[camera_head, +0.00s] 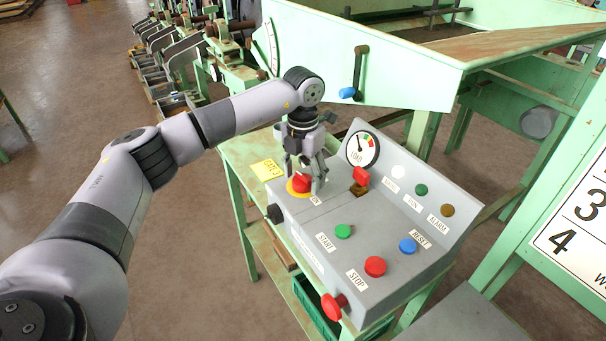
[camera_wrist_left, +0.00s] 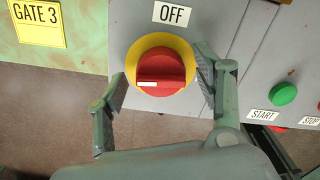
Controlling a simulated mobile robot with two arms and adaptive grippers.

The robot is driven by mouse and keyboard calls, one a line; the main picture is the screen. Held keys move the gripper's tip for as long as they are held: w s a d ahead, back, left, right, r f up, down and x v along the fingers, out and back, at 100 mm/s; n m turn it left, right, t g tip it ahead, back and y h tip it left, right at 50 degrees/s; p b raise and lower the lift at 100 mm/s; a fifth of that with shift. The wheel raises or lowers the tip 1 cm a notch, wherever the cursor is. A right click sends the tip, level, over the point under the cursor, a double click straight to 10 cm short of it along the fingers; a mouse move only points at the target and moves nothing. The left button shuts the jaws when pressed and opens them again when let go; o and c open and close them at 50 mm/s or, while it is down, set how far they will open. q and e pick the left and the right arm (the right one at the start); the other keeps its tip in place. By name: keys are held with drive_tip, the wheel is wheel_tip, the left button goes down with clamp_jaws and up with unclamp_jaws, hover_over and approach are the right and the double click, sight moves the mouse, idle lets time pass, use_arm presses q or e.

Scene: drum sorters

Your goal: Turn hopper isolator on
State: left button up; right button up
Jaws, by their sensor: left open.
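The hopper isolator is a red rotary knob (camera_head: 301,184) on a yellow round plate, at the left end of the grey control panel (camera_head: 318,222). In the left wrist view the red knob (camera_wrist_left: 161,72) has a raised bar lying across the picture, with a white mark toward its left end. An OFF label (camera_wrist_left: 171,14) shows above the plate there, and an ON label (camera_head: 316,200) shows below it in the head view. My left gripper (camera_head: 306,178) is open over the knob, one finger on each side. In the left wrist view the left gripper (camera_wrist_left: 161,88) shows gaps between fingers and knob.
The panel also carries a green START button (camera_head: 344,231), a red STOP button (camera_head: 375,266), a blue RESET button (camera_head: 407,246) and a red switch (camera_head: 361,176) below a load gauge (camera_head: 361,149). A yellow GATE 3 tag (camera_head: 267,170) lies left of it.

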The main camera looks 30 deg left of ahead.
sight(303, 176)
use_arm(q)
drive_tip(key=shift+r, duration=0.1)
wheel_tip(303, 176, up, 12)
idle(0.4)
drive_tip(key=shift+f, duration=0.2)
